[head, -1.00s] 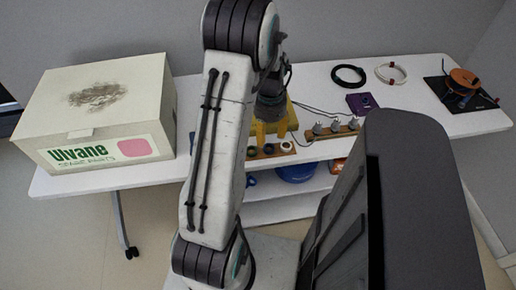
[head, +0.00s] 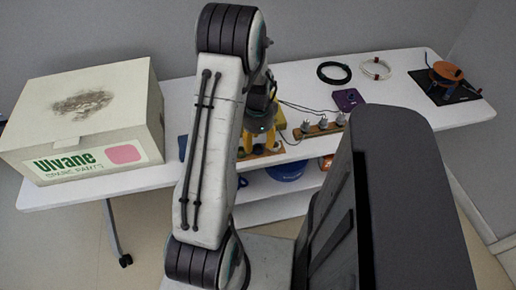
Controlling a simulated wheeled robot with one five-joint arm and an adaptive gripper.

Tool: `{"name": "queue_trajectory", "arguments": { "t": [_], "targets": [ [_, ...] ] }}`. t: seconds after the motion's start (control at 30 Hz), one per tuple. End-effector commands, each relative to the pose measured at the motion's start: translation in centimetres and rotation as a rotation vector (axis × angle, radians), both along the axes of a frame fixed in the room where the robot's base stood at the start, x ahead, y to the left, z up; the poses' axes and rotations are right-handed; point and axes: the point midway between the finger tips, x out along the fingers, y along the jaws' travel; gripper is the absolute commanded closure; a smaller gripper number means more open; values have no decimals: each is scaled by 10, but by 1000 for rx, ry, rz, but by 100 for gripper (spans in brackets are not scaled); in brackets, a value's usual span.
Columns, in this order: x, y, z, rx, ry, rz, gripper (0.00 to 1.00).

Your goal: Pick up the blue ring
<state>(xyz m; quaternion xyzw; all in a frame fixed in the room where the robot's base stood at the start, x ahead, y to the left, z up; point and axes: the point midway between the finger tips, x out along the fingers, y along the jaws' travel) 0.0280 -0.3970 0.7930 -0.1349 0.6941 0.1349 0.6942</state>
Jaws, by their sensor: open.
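I cannot make out a blue ring for certain. A small blue patch (head: 183,147) shows at the table's front edge, just left of my arm, and is too small to identify. My gripper (head: 260,140) has yellow fingers and is open, pointing down over a wooden board (head: 262,153) near the front edge. Small ring-like pieces on the board are partly covered by the fingers. My arm hides the table area left of the gripper.
A large Ulvane box (head: 85,120) stands at the left. A power strip (head: 318,130), purple box (head: 347,99), black cable coil (head: 334,72), white coil (head: 375,68) and orange spool (head: 446,71) are to the right. A blue container (head: 286,171) sits on the lower shelf.

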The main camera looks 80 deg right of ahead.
Motion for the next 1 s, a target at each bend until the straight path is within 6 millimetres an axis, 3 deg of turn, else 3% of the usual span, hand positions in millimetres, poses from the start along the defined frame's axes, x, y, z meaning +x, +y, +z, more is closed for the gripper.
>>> {"name": "queue_trajectory", "arguments": {
  "t": [0.23,0.6,0.87,1.0],
  "targets": [
    [0,1,-25,1,-1,1,51],
    [0,0,-29,0,0,1,50],
    [0,0,-29,0,0,1,73],
    [0,0,-29,0,0,1,74]
  ]
}}
